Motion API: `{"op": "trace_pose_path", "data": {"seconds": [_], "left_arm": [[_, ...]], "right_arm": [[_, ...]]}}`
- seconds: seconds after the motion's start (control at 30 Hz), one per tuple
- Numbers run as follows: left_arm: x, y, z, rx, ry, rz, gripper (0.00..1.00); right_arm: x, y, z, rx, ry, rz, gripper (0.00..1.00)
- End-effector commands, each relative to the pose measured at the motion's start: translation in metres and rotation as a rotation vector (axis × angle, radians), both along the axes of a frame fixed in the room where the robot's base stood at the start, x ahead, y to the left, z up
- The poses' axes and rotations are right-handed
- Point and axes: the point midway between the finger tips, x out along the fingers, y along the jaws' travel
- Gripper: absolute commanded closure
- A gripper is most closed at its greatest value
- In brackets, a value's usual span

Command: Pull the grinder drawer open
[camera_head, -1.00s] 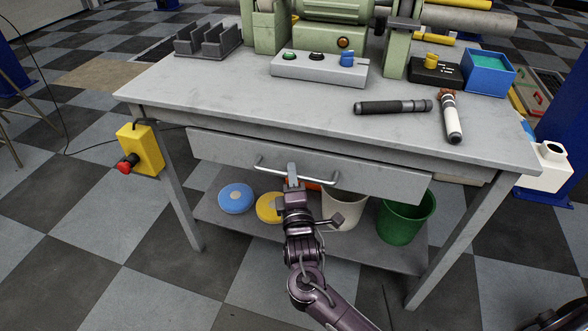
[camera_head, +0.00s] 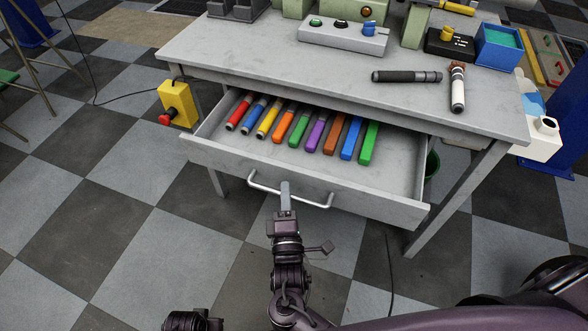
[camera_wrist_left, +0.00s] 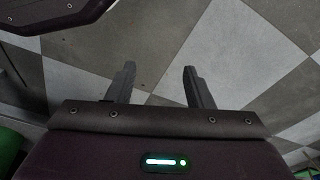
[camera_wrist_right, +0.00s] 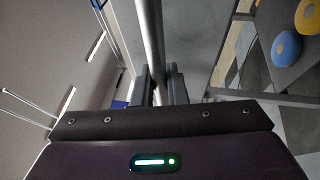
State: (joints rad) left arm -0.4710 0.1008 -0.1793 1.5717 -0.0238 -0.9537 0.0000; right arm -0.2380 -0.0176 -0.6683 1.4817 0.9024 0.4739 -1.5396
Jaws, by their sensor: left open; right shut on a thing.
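The grinder drawer (camera_head: 365,193) stands pulled well out from under the grey bench in the head view. A row of coloured bars (camera_head: 316,134) lies inside it. My right gripper (camera_head: 286,192) is shut on the drawer's metal bar handle (camera_head: 318,204), near its middle. In the right wrist view the handle (camera_wrist_right: 150,35) runs between the fingers (camera_wrist_right: 160,85). My left gripper (camera_wrist_left: 158,85) is open and empty over the checkered floor. In the head view a dark part of my left arm shows at the bottom edge.
The bench top (camera_head: 270,60) carries a switch box (camera_head: 343,39), a dark-handled tool (camera_head: 406,76), a white tool (camera_head: 457,90) and a blue bin (camera_head: 498,46). A yellow box with a red button (camera_head: 177,103) hangs at the left leg. Floor in front is clear.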

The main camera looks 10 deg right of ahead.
Motion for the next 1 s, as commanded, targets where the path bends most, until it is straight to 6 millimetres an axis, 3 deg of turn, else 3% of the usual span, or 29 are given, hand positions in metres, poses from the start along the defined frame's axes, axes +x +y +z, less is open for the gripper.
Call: {"op": "trace_pose_path", "data": {"seconds": [0.1,0.3,0.87,0.9,1.0], "left_arm": [[-0.007,0.006,-0.017,0.005,-0.004,0.01,0.53],[-0.015,0.012,-0.036,0.009,-0.014,0.019,0.53],[-0.02,0.014,-0.045,0.01,-0.019,0.021,0.53],[-0.02,0.014,-0.045,0.011,-0.018,0.021,0.53],[-0.02,0.014,-0.045,0.011,-0.018,0.021,0.53]], "right_arm": [[-0.019,0.013,0.002,0.002,0.004,0.0,1.0],[-0.038,0.026,0.0,0.001,0.003,0.0,1.0],[-0.046,0.031,-0.001,0.0,0.001,0.0,1.0],[-0.046,0.031,-0.001,0.0,0.001,0.0,0.84],[-0.046,0.031,-0.001,0.0,0.001,0.0,0.7]]}}
